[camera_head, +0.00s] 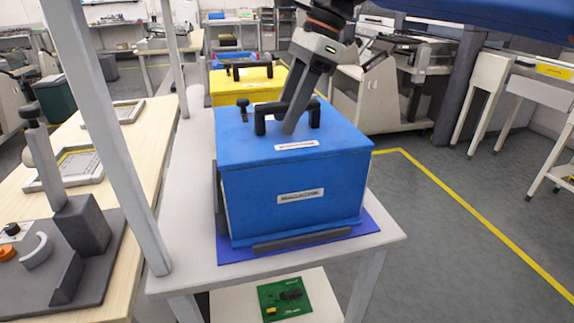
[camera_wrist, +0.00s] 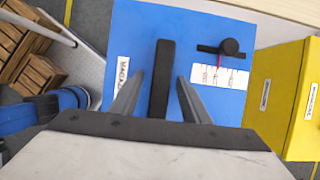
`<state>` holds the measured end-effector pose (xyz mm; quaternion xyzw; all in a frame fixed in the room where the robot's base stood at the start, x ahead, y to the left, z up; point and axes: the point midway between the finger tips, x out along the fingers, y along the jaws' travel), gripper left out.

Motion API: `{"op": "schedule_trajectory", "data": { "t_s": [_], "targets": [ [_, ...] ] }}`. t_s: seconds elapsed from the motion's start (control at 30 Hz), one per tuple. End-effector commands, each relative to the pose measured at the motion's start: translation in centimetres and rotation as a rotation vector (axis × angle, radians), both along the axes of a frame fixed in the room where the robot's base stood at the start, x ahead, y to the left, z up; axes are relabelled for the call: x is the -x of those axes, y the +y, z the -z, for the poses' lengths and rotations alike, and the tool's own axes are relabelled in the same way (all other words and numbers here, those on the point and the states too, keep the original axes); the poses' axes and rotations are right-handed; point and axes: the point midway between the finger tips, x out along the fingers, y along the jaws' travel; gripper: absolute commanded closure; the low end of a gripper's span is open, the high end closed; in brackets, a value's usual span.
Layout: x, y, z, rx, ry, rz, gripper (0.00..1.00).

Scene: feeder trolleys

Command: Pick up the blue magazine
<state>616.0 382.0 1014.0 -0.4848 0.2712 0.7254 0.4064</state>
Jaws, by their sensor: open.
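The blue magazine (camera_head: 295,195) is a blue box with a black bar handle (camera_head: 262,118) on top and white labels. It stands on a blue mat (camera_head: 228,247) on a white trolley. My gripper (camera_head: 291,126) is over its top, at the handle. In the wrist view the open fingers (camera_wrist: 158,100) stand on either side of the black handle (camera_wrist: 161,82), with gaps showing on both sides. The magazine's blue top (camera_wrist: 190,30) fills the middle of that view. Whether the fingers touch the handle cannot be told.
A yellow magazine (camera_head: 225,88) stands just behind the blue one, and a blue tray (camera_head: 238,60) lies beyond it. Trolley posts (camera_head: 105,130) rise at the left. A green circuit board (camera_head: 285,298) is on the lower shelf. Open floor (camera_head: 450,200) lies to the right.

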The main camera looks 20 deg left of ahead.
Motion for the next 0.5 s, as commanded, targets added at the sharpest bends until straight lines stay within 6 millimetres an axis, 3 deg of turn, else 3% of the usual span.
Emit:
{"op": "schedule_trajectory", "data": {
  "t_s": [0.5],
  "targets": [
    [0.0, 0.0, 0.44, 0.0, 0.0, 0.0, 0.58]
  ]
}}
